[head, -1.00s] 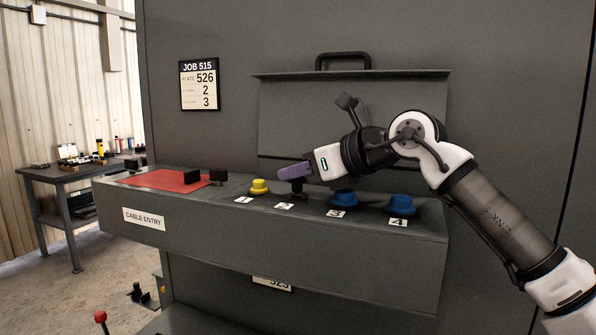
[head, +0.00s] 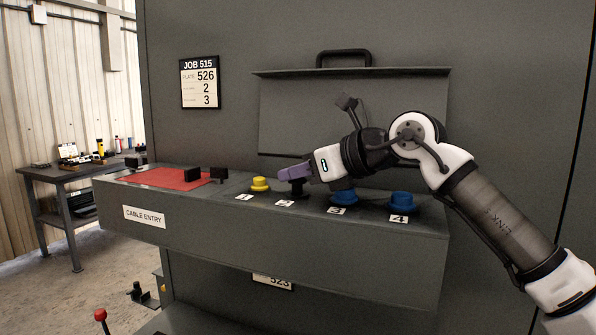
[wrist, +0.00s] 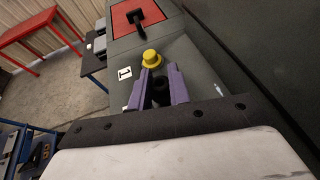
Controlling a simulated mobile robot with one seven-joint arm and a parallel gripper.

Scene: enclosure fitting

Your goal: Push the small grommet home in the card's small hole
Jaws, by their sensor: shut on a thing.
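My gripper (head: 294,173), with purple fingers, is shut on a black grommet (head: 297,188) over place 2 on the grey ledge. In the wrist view the dark round grommet (wrist: 162,88) sits between the two fingers. It stands about upright at the ledge; I cannot tell how deep it sits, and the hole's rim is hidden. The card (head: 200,84) on the wall reads JOB 515 and plate 526, with 2 and 3 below; its small words are too small to read.
A yellow grommet (head: 260,184) stands at place 1, close left of my fingers. Blue grommets stand at place 3 (head: 343,196) and place 4 (head: 401,202). A red panel (head: 165,180) with black blocks lies at the ledge's left. A lifted flap (head: 350,72) hangs behind.

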